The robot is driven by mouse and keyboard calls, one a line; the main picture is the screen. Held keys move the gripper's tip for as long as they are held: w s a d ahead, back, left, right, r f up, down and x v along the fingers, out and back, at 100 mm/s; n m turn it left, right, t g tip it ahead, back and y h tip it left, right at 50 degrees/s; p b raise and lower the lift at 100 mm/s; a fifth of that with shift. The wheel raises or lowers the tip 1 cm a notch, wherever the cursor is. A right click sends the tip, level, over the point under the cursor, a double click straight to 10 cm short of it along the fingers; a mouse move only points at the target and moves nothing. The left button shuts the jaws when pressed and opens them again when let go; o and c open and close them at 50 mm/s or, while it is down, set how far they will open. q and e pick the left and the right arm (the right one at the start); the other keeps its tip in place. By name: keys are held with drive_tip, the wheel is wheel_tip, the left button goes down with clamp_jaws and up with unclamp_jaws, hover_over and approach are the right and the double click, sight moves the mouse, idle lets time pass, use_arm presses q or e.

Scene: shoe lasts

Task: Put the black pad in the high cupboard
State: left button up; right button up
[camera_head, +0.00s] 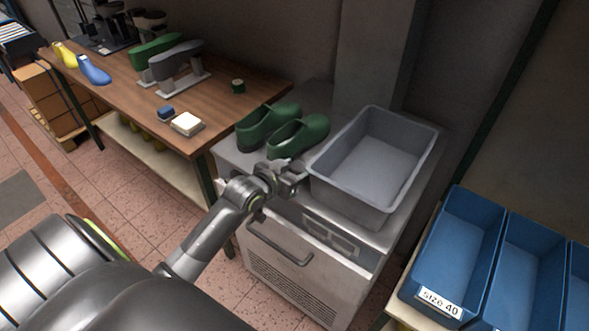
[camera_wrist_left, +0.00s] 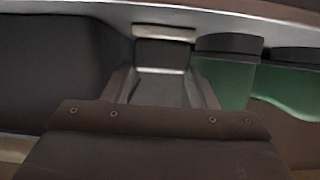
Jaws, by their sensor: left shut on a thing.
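My left gripper (camera_head: 291,172) is at the front edge of the grey metal cabinet's top, just in front of the green shoes and left of the grey bin. It is shut on a small dark block, which looks like the black pad (camera_wrist_left: 163,54). In the left wrist view the pad shows between the fingers, with a pale edge. In the head view the pad is too small and hidden to make out. The high cupboard is not in view. My right gripper is not in view.
Two green shoes (camera_head: 299,135) and an empty grey bin (camera_head: 374,170) stand on the metal cabinet (camera_head: 305,275). Blue bins (camera_head: 455,250) stand at the right. A wooden table (camera_head: 130,85) at the left holds shoe lasts, a blue block and a cream block.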

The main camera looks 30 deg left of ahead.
use_arm(q)
drive_tip(key=o, duration=0.7)
drive_tip(key=shift+f, duration=0.1)
drive_tip(key=v, duration=1.2)
drive_tip(key=shift+r, duration=0.2)
